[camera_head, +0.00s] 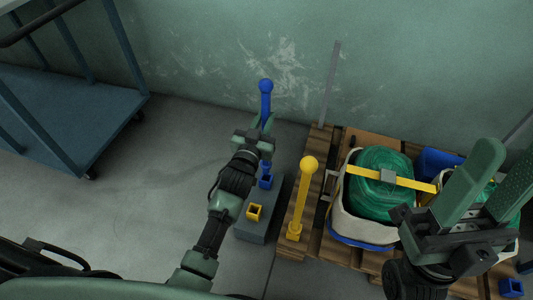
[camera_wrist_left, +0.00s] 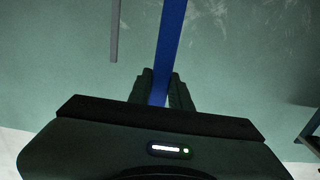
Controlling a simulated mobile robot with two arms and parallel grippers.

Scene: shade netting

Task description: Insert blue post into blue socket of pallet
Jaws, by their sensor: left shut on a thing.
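The blue post (camera_head: 266,97) with a round ball top stands roughly upright in my left gripper (camera_head: 267,122). The gripper is shut on its shaft; in the left wrist view the blue post (camera_wrist_left: 170,45) runs up from between the fingers. The pallet (camera_head: 312,195) lies to the right. Its blue socket (camera_head: 511,287) is at the lower right corner of the head view, far from the post. My right gripper (camera_head: 500,170) is open and empty above the pallet's right part.
A grey block (camera_head: 254,230) with a blue holder (camera_head: 266,181) and a yellow holder (camera_head: 254,212) sits below my left gripper. A yellow post (camera_head: 302,195) stands on the pallet's left edge. A strapped bag of green netting (camera_head: 378,205) lies on the pallet. A blue cart (camera_head: 70,110) stands left.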

